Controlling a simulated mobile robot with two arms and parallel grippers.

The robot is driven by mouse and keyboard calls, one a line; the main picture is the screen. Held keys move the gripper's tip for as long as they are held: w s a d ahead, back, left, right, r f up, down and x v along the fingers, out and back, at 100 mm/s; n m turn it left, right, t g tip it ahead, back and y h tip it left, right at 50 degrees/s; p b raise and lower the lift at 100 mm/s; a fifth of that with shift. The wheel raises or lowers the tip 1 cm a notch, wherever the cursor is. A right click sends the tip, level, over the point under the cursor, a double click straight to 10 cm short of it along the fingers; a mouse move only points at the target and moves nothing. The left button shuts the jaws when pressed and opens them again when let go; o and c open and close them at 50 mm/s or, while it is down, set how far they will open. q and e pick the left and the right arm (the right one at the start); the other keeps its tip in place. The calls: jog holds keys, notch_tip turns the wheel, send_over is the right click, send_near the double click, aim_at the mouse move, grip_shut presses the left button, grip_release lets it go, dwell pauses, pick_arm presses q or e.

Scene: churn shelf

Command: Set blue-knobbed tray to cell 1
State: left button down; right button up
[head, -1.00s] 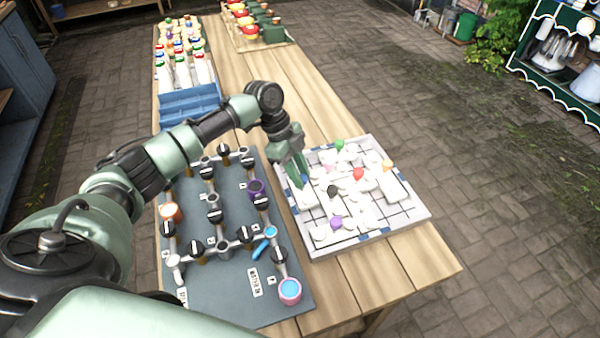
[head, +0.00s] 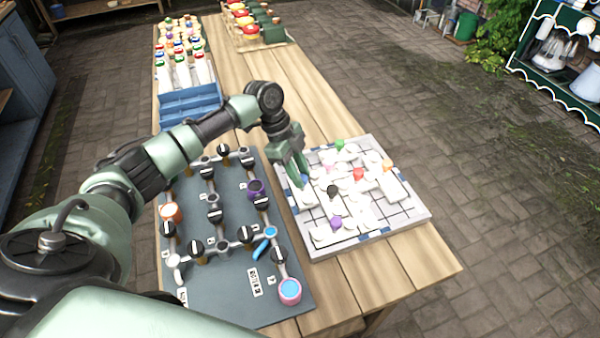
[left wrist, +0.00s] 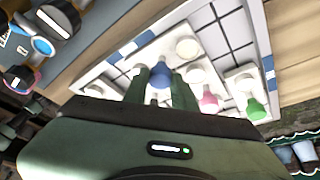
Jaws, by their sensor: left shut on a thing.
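My left gripper (head: 302,182) is over the left side of the white gridded board (head: 395,226). Its fingers point down and are shut on the blue knob (left wrist: 160,75) of a white tray piece; the knob shows between the fingers in the left wrist view. In the head view the blue knob (head: 304,180) is a small patch beside the fingertips. The fingers partly hide the tray, so its outline and any gap beneath it are unclear. I cannot read which cell is cell 1. My right gripper is not in view.
White pieces with green (head: 340,145), red (head: 359,174), black (head: 332,191), orange (head: 387,166) and purple (head: 336,223) knobs crowd the board. A grey valve panel (head: 225,280) lies left of it. Bare tabletop (head: 425,277) shows in front.

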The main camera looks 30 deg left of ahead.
pick_arm(q)
jog(key=w+a+b, duration=0.1)
jog(key=w+a, duration=0.1)
jog(key=w+a+b, duration=0.2)
jog(key=shift+w+a+f, duration=0.1)
jog(key=shift+a, duration=0.3)
jog(key=shift+r, duration=0.2)
jog(key=c, duration=1.3)
grip_release()
jog(key=shift+o, duration=0.8)
jog(key=shift+w+f, duration=0.1)
